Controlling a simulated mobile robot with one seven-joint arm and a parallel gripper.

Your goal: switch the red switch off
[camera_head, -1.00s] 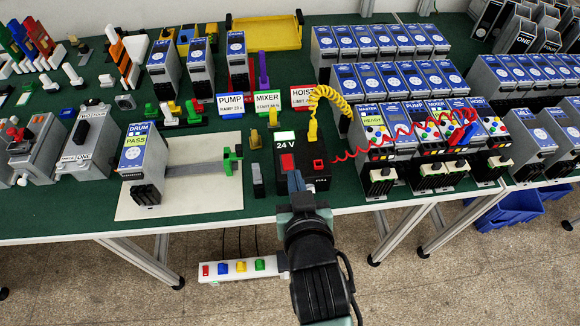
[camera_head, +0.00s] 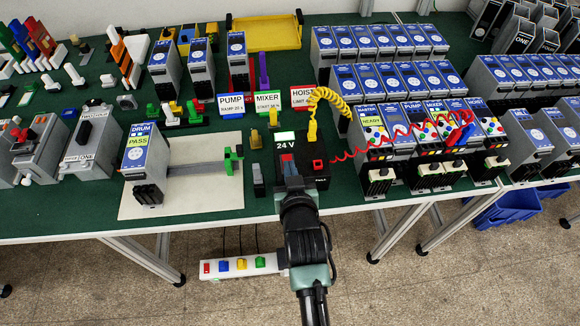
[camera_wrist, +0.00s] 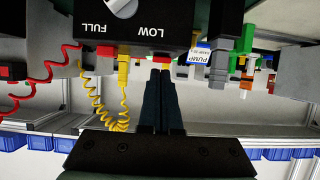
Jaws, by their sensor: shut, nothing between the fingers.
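A black 24 V box (camera_head: 318,182) stands near the table's front edge, with a large red switch (camera_head: 283,160) on its top, partly hidden by my fingers. My gripper (camera_head: 288,167) is shut and empty, reaching in from the front over this switch. In the wrist view, the shut fingertips (camera_wrist: 161,73) are at the box's edge, just below a small red part (camera_wrist: 164,59); I cannot tell whether they touch. Another red switch (camera_head: 207,268) sits at the left end of a white power strip (camera_head: 214,277) below the table.
A yellow coiled cable (camera_head: 312,120) and a red coiled cable (camera_head: 345,156) run close to the box's right side. A grey drum unit (camera_head: 147,165) stands on a white plate at left. Rows of blue-topped modules (camera_head: 375,115) fill the right.

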